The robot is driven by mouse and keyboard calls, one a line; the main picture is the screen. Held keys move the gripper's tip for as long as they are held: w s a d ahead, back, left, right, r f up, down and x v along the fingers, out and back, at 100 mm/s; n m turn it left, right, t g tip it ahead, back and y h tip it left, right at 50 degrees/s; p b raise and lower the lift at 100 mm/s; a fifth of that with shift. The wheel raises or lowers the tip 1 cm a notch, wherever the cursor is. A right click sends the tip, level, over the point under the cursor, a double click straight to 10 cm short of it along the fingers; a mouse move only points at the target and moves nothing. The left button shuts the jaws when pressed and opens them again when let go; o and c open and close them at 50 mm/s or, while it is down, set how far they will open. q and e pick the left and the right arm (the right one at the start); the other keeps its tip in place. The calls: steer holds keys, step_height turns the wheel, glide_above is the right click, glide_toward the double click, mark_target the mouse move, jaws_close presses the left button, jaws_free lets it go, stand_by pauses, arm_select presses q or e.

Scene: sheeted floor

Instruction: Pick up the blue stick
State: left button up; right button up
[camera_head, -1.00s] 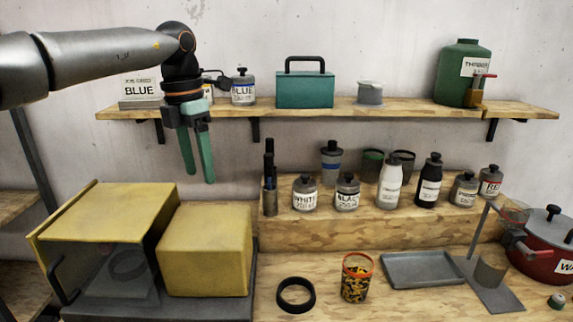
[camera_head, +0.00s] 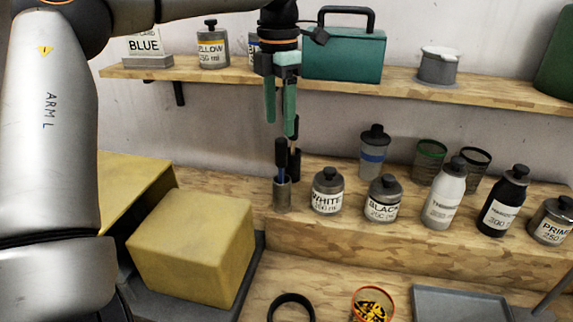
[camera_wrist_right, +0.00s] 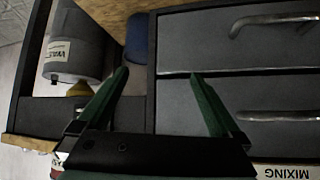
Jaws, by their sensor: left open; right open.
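A dark blue stick (camera_head: 281,155) stands upright in a small grey holder (camera_head: 282,197) on the raised wooden step. A black stick (camera_head: 294,163) stands just behind it to the right. My left gripper (camera_head: 280,125) points down above the sticks, with its green fingers apart and nothing between them. Its fingertips are close to the stick tops in the picture; the exact gap in depth is unclear. My right gripper (camera_wrist_right: 159,74) shows in the right wrist view, open and empty, in front of grey drawers (camera_wrist_right: 235,100).
White-label (camera_head: 327,193) and black-label (camera_head: 383,199) jars stand right of the holder. A teal case (camera_head: 345,55) sits on the upper shelf (camera_head: 215,80) behind my left gripper. A yellow box (camera_head: 190,245) is at the lower left.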

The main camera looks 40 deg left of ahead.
mark_target(280, 140)
arm_select(q)
step_height(280, 140, down, 5)
steer(key=shift+r, duration=0.2)
steer(key=f, duration=0.1)
steer(key=f+p, duration=0.1)
steer(key=f, duration=0.3)
steer(key=shift+w+a, duration=0.2)
steer(key=shift+w, duration=0.15)
jaws_close()
